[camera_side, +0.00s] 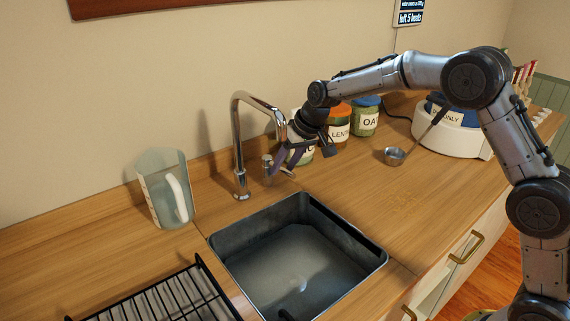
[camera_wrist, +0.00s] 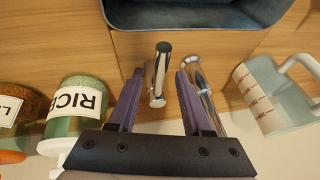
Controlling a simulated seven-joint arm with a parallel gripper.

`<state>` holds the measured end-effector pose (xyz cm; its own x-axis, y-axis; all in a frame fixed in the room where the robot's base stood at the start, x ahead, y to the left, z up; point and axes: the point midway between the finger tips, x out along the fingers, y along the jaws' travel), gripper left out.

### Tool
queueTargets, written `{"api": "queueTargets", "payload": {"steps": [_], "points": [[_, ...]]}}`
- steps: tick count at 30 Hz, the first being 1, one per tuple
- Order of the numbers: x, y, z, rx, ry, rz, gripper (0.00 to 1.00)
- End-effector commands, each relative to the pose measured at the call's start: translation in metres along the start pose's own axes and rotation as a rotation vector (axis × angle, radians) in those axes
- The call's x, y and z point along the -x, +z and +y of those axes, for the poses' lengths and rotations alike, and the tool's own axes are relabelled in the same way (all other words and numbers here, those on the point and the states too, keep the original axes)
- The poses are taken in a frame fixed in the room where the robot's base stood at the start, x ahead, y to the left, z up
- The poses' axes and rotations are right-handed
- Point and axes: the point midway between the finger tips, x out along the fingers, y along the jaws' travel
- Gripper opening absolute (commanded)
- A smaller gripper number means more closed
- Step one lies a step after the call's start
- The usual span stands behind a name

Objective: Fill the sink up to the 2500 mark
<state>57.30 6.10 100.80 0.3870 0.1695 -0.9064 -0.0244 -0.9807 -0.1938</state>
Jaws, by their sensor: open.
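The chrome tap (camera_side: 238,150) arches up behind the sink. My gripper (camera_side: 279,165) is beside the tap's spout and small side fitting (camera_side: 267,160). In the wrist view its purple fingers (camera_wrist: 159,92) are open, with a chrome tap part (camera_wrist: 161,65) between them; contact is unclear. No 2500 mark is readable.
A clear measuring jug (camera_side: 163,190) with a white handle stands left of the tap. Labelled jars (camera_side: 364,120), a ladle (camera_side: 396,156) and a white round appliance (camera_side: 452,137) are to the right. A black wire rack (camera_side: 160,300) lies front left.

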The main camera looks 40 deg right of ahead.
Motion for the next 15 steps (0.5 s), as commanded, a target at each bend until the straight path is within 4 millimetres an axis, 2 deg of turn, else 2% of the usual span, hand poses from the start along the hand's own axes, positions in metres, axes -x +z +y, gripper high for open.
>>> {"api": "queueTargets", "payload": {"steps": [5, 12, 13, 15], "points": [[0.0001, -0.0001, -0.0001, 0.000, 0.000, 0.000, 0.48], [0.0003, -0.0001, 0.0000, 0.000, 0.000, 0.000, 0.05], [0.0003, -0.0001, 0.0000, 0.000, 0.000, 0.000, 0.00], [0.0003, -0.0001, 0.0000, 0.000, 0.000, 0.000, 0.00]]}}
